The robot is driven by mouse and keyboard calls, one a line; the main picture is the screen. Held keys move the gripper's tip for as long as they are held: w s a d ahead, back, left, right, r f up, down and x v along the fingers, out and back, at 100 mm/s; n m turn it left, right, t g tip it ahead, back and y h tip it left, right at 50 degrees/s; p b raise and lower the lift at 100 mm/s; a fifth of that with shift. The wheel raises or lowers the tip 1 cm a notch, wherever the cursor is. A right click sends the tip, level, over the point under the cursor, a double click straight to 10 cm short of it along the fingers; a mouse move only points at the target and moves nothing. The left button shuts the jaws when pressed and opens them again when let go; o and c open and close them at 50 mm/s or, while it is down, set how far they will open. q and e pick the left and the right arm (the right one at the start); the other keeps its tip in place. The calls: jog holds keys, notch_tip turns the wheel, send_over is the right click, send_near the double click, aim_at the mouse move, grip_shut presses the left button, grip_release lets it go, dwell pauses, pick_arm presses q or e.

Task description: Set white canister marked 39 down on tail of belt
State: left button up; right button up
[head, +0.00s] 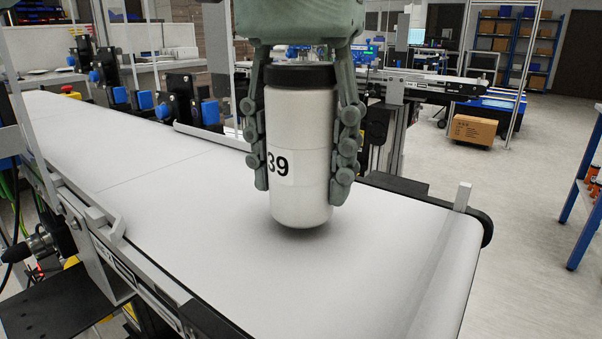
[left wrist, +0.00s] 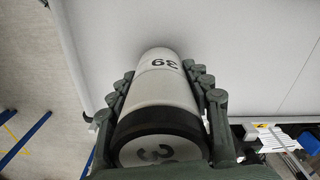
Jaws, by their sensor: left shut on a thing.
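The white canister marked 39 (head: 300,150) has a black band near its top and stands upright in my left gripper (head: 304,165). The gripper's fingers are shut on both sides of it. The canister is over the near end of the white belt (head: 180,245), with a soft shadow under its base. I cannot tell whether the base touches the belt or hangs just above it. In the left wrist view the canister (left wrist: 160,90) lies between the fingers, its label and top mark showing, with the belt (left wrist: 240,45) behind. My right gripper is not in view.
The belt's rounded end (head: 450,270) is at the right, with a small upright bracket (head: 462,196) at its corner. Black and blue sensor units (head: 190,95) line the far side. A metal rail runs along the near left side. The belt around the canister is clear.

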aim_at(301, 63)
pick_arm(q)
jog(key=shift+f, duration=0.6)
jog(key=shift+f, duration=0.2)
jog(key=o, duration=1.4)
jog(key=shift+c, duration=0.2)
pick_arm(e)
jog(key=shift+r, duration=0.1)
pick_arm(q)
jog(key=shift+r, duration=0.15)
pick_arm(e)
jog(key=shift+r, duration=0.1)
pick_arm(q)
notch_tip(301, 63, up, 8)
jog(key=shift+f+p, duration=0.2)
jog(key=shift+p, duration=0.25)
notch_tip(301, 63, up, 4)
jog(key=shift+r+p, duration=0.1)
jog(key=shift+p, duration=0.5)
jog(key=shift+r, duration=0.15)
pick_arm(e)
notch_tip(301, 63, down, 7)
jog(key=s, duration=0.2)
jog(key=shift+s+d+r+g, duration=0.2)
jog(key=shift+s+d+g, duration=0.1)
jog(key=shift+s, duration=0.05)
